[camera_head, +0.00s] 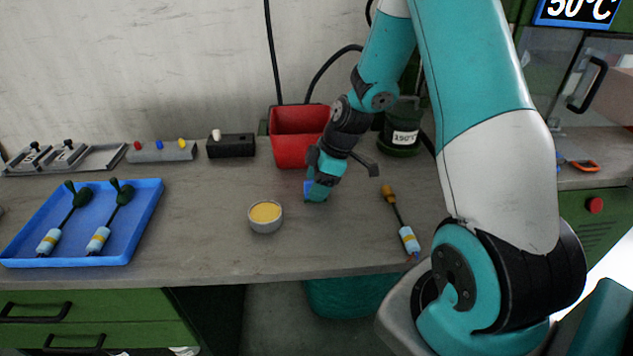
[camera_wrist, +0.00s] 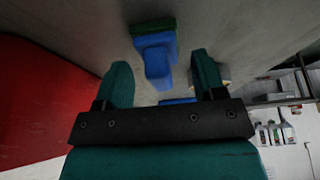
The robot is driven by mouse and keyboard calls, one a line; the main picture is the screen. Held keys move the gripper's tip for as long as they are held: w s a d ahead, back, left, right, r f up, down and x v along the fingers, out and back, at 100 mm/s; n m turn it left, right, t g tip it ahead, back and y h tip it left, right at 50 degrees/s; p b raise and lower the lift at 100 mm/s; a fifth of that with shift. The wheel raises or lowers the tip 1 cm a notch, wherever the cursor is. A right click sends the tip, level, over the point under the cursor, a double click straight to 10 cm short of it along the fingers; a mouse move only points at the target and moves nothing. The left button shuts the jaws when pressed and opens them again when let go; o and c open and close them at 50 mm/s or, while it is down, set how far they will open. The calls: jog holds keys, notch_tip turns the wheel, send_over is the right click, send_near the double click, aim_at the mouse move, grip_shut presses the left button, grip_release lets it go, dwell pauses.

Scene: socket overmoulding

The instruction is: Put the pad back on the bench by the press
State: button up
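The pad, a blue block with a dark green underside, shows in the wrist view (camera_wrist: 156,50). It appears to rest green side down on the grey bench (camera_head: 215,200). In the head view only a small blue part of it (camera_head: 308,187) shows beside my gripper (camera_head: 317,192); the rest is hidden. In the wrist view my gripper (camera_wrist: 162,60) has its two teal fingers spread, with the blue part between or just beyond them and gaps on both sides. I cannot tell exactly how deep it sits between the fingers. The press is not clearly identifiable.
A red bin (camera_head: 292,152) stands right behind my gripper. A round pot of yellow stuff (camera_head: 265,213) is to the left, a cable piece (camera_head: 405,235) to the right. A dark green 190°C pot (camera_head: 402,140) stands behind. A blue tray (camera_head: 135,243) holds two cable pieces.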

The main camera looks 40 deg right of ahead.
jog(key=shift+r, duration=0.15)
jog(key=v, duration=1.1)
jog(key=s+a+r+m+g, duration=0.1)
jog(key=s+a+r, duration=0.25)
jog(key=a, duration=0.55)
jog(key=s+a+r+m, duration=0.1)
jog(key=s+a+r, duration=0.25)
jog(key=a, duration=0.55)
jog(key=s+a+r+m+g, duration=0.1)
jog(key=s+a+r+m, duration=0.1)
jog(key=s+a, duration=0.6)
jog(key=s, duration=0.4)
jog(key=shift+r+g, duration=0.3)
jog(key=shift+r, duration=0.05)
jog(key=shift+s+a, duration=0.1)
jog(key=shift+c, duration=0.2)
